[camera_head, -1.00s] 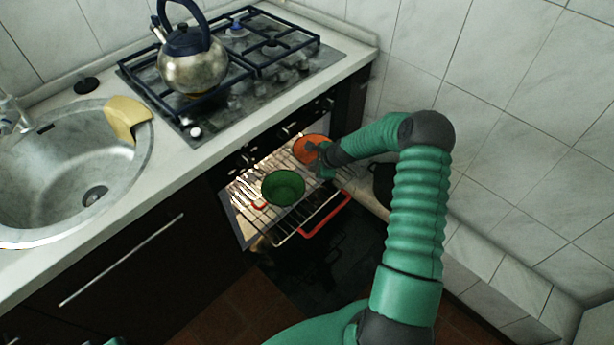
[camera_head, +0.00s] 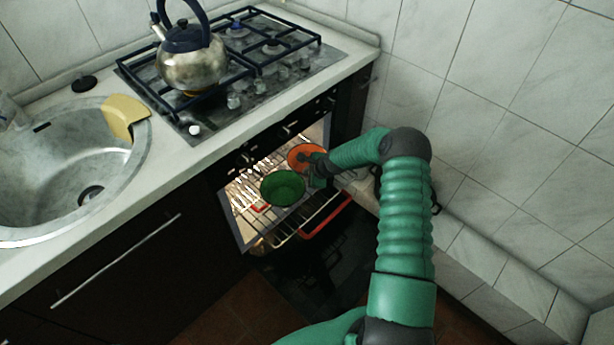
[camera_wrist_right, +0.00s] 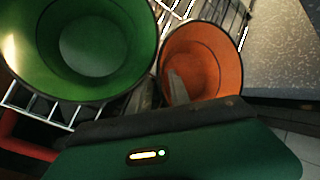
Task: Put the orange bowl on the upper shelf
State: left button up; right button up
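The orange bowl (camera_head: 299,153) is at the lit oven rack, behind and right of the green bowl (camera_head: 283,187). In the right wrist view, the fingers straddle the rim of the orange bowl (camera_wrist_right: 207,62), one inside and one outside, close to the wall. The gripper (camera_wrist_right: 158,85) looks shut on that rim. The green bowl (camera_wrist_right: 92,45) is just left of the fingers. Whether the orange bowl's base touches the rack is hidden. My left gripper is not in view.
The counter edge and stove with a kettle (camera_head: 191,62) stand above. A tiled wall (camera_head: 500,120) bounds the right, and a sink (camera_head: 60,170) is at left.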

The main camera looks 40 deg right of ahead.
jog(key=shift+s+d+r, duration=0.1)
jog(key=shift+r, duration=0.15)
jog(key=p+v, duration=0.3)
jog(key=v, duration=0.8)
jog(key=s+a+r+n+g, duration=0.1)
jog(key=s+a+r+n, duration=0.15)
jog(key=a+n, duration=0.55)
jog(key=s+a+r+n+g, duration=0.2)
jog(key=a+r+n, duration=0.25)
jog(key=a, duration=0.45)
jog(key=s+a+r+n+g, duration=0.1)
jog(key=s+a+r+n, duration=0.4)
jog(key=s+a+n, duration=0.6)
jog(key=s+n, duration=0.2)
jog(key=shift+a+n, duration=0.15)
jog(key=shift+n, duration=0.2)
